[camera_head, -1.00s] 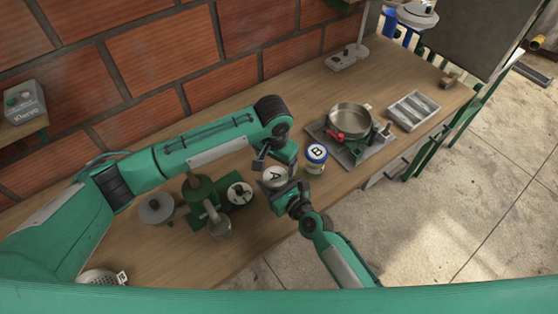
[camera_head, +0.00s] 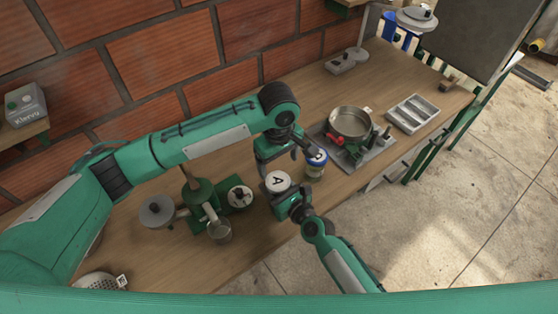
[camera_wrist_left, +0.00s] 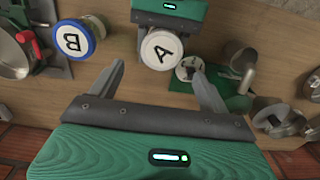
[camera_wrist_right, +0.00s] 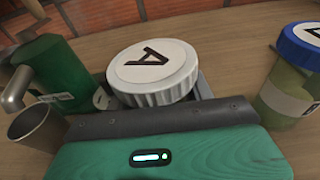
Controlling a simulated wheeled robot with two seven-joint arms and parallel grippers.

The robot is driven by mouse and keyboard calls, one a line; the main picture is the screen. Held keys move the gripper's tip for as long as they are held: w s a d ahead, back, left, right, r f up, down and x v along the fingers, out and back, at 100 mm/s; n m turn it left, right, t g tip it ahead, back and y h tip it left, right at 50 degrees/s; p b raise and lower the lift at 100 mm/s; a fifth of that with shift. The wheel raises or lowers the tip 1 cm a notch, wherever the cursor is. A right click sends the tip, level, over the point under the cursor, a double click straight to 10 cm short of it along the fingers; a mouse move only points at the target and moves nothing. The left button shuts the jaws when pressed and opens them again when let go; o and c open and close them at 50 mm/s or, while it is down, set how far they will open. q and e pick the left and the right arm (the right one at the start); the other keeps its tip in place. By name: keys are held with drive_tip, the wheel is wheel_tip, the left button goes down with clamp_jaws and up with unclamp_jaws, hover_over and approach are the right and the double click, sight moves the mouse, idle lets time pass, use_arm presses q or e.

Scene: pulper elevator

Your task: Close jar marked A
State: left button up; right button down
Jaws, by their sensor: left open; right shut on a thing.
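Jar A's white ribbed lid, marked A (camera_head: 277,182), sits above my right gripper (camera_head: 292,200); it also shows in the right wrist view (camera_wrist_right: 153,72) and left wrist view (camera_wrist_left: 161,48). My right gripper is shut on jar A, whose body is mostly hidden by the jaws and lid. The frames do not show how firmly the lid is seated. My left gripper (camera_head: 290,160) is open and empty above and behind jar A. In the left wrist view its fingers (camera_wrist_left: 158,95) are apart, with the lid just beyond them and between their lines.
Jar B (camera_head: 316,168), with a blue-rimmed lid, stands close right of jar A, partly behind my left finger. A green grinder-like device (camera_head: 203,200) and metal cup (camera_head: 219,232) stand left. A pan (camera_head: 350,122) and grey tray (camera_head: 411,113) are farther right.

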sight(279, 181)
use_arm(q)
drive_tip(key=shift+s, duration=0.1)
drive_tip(key=shift+f, duration=4.05)
drive_tip(key=c, duration=1)
drive_tip(key=shift+m, duration=1.7)
drive_tip(key=o, duration=1.1)
